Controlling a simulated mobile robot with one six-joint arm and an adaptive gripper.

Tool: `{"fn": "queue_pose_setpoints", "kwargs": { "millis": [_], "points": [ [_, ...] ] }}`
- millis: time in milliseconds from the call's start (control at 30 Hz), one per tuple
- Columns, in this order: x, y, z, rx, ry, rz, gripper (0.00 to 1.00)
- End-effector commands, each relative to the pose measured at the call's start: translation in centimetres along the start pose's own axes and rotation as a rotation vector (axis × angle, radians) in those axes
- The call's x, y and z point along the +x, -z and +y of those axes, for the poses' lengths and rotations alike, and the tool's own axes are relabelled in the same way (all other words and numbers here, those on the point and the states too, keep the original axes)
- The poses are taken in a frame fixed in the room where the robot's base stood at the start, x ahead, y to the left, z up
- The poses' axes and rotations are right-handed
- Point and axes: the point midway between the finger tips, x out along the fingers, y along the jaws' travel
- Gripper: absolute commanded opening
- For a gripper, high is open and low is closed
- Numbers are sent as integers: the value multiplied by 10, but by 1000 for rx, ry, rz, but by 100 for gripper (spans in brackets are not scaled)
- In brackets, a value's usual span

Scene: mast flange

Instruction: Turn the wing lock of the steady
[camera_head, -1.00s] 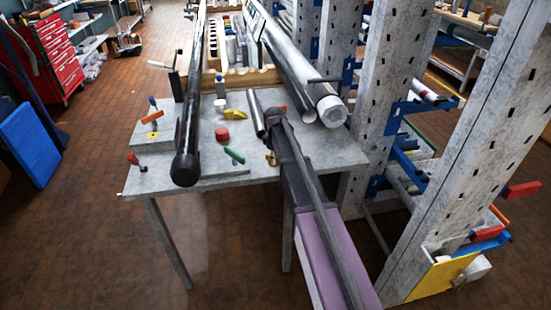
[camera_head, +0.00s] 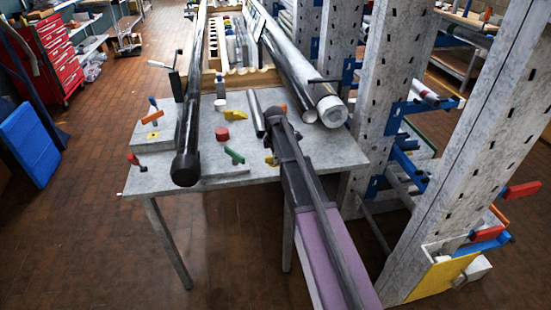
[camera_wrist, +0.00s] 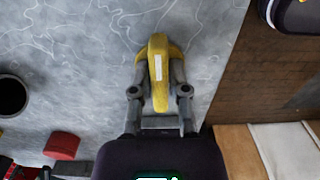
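A yellow wing (camera_wrist: 157,75) with a white stripe stands over the grey tabletop in the wrist view; I take it as the wing lock. A small yellow part (camera_head: 271,160) shows beside my arm in the head view and seems to be the same one. My gripper (camera_wrist: 158,72) has one finger on each side of the wing, close against it, and looks shut on it. The wing points up the wrist picture. Its base is hidden under the wing and fingers. In the head view my arm covers most of the gripper.
A red knob (camera_head: 222,133), a green lever (camera_head: 235,155) and another yellow part (camera_head: 232,114) are nearby on the grey table (camera_head: 330,155). A long black tube (camera_head: 187,130) lies left, a thick silver tube (camera_head: 305,75) right. Grey rack uprights (camera_head: 470,150) stand at the right.

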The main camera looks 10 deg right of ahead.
Motion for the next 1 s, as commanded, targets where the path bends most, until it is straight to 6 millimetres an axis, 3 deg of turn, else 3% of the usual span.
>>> {"fn": "queue_pose_setpoints", "kwargs": {
  "millis": [33, 100, 567, 1000],
  "points": [
    [0, 0, -2, 2, 3, 0, 38],
    [0, 0, -1, 3, 2, 0, 56],
    [-4, 0, 0, 6, -1, 0, 56],
    [-41, 0, 0, 7, -1, 1, 56]
  ]
}}
